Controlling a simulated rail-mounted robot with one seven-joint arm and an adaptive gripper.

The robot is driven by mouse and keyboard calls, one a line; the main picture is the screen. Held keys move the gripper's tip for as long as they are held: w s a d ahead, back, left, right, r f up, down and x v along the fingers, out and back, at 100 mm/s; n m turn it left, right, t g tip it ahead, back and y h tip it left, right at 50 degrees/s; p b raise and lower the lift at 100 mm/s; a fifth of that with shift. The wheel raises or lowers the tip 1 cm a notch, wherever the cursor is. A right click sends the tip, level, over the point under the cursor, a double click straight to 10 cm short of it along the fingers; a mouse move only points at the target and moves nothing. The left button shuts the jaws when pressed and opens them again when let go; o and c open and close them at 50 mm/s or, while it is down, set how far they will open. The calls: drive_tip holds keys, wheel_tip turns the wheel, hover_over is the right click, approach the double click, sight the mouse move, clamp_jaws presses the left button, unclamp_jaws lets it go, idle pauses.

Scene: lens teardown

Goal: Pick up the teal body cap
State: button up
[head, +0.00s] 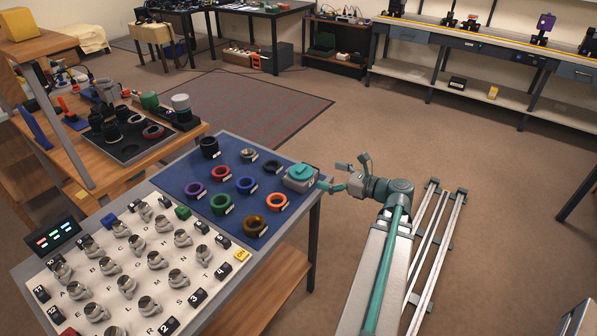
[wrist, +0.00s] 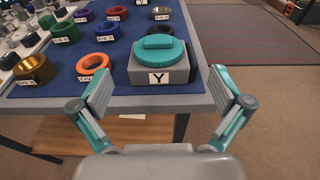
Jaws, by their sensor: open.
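The teal body cap (head: 300,171) sits on a grey block at the right edge of the blue mat in the head view. In the wrist view the teal body cap (wrist: 159,49) is a round, ridged disc with a raised bar, on a grey block (wrist: 158,76) labelled "Y". My gripper (head: 343,177) is to the right of the block in the head view, just off the table's edge. In the wrist view my gripper (wrist: 164,92) is open and empty, its fingers spread to either side of the block and short of it.
The blue mat (head: 226,171) holds several coloured rings, with an orange ring (wrist: 92,66) left of the block. A white panel (head: 105,265) with many knobs lies beside the mat. Wooden shelving (head: 170,140) stands at the left. Floor right of the table is open around my rail.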

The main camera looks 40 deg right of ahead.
sight(303, 169)
drive_tip(key=x, duration=0.5)
drive_tip(key=shift+p+x, duration=0.4)
drive_tip(key=shift+x, duration=2.4)
drive_tip(key=shift+s+a+f, duration=0.15)
drive_tip(key=c, duration=0.7)
